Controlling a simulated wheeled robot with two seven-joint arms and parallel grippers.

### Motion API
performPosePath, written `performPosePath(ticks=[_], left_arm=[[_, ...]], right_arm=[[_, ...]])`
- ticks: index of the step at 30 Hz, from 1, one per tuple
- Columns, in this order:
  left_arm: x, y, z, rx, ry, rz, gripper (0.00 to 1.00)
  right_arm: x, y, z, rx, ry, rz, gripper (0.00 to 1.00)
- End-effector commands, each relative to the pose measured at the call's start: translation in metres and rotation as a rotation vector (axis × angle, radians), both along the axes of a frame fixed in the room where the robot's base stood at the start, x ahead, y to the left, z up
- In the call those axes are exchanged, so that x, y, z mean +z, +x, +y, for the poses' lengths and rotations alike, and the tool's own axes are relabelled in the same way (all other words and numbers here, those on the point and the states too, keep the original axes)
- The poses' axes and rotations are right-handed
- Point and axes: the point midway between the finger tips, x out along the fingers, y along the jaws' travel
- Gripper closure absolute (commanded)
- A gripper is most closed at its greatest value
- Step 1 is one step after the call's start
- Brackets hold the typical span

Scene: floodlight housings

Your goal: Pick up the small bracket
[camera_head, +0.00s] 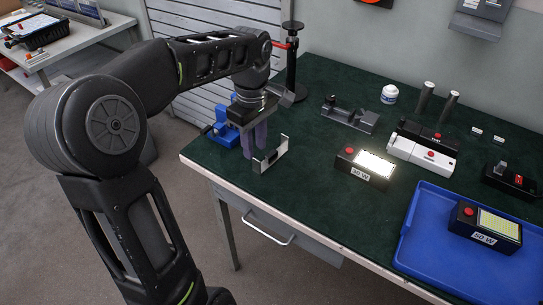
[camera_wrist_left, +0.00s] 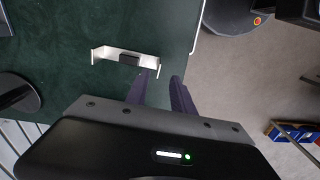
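The small bracket (camera_head: 271,158) is a pale metal U-shape with two upturned ends, on the green table near its front left edge. It also shows in the left wrist view (camera_wrist_left: 112,54), with a dark block-like patch at its middle. My left gripper (camera_head: 254,143) is close beside the bracket, its purple fingers pointing down. In the left wrist view the fingers (camera_wrist_left: 163,76) are apart with nothing seen between them. One fingertip overlaps the bracket's right end there; I cannot tell whether they touch. My right gripper is in neither view.
A blue vise (camera_head: 222,131) stands behind the left gripper, near a black post (camera_head: 291,62). A lit 50 W floodlight (camera_head: 366,167) lies to the right. A blue tray (camera_head: 425,262) holds another floodlight (camera_head: 486,226). The green tabletop (camera_head: 310,205) is clear in front of the bracket.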

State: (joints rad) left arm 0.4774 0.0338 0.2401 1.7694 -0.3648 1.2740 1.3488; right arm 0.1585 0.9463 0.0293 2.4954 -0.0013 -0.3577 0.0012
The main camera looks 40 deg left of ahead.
Motion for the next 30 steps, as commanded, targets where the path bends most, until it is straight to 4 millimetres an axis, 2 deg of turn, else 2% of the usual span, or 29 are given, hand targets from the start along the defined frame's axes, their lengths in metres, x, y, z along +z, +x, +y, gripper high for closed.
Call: performPosePath(ticks=[3,14,24,30], left_arm=[[-0.009,0.0,0.0,0.0,0.0,0.001,0.71],[-0.014,0.0,0.0,-0.001,0.0,0.001,0.71],[-0.058,0.002,-0.001,-0.001,-0.001,0.002,0.71],[-0.062,0.002,-0.001,-0.001,0.0,-0.001,0.71]], right_arm=[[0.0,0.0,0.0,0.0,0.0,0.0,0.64],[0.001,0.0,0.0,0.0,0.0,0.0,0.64],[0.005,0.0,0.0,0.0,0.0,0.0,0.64],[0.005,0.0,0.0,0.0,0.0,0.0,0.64]])
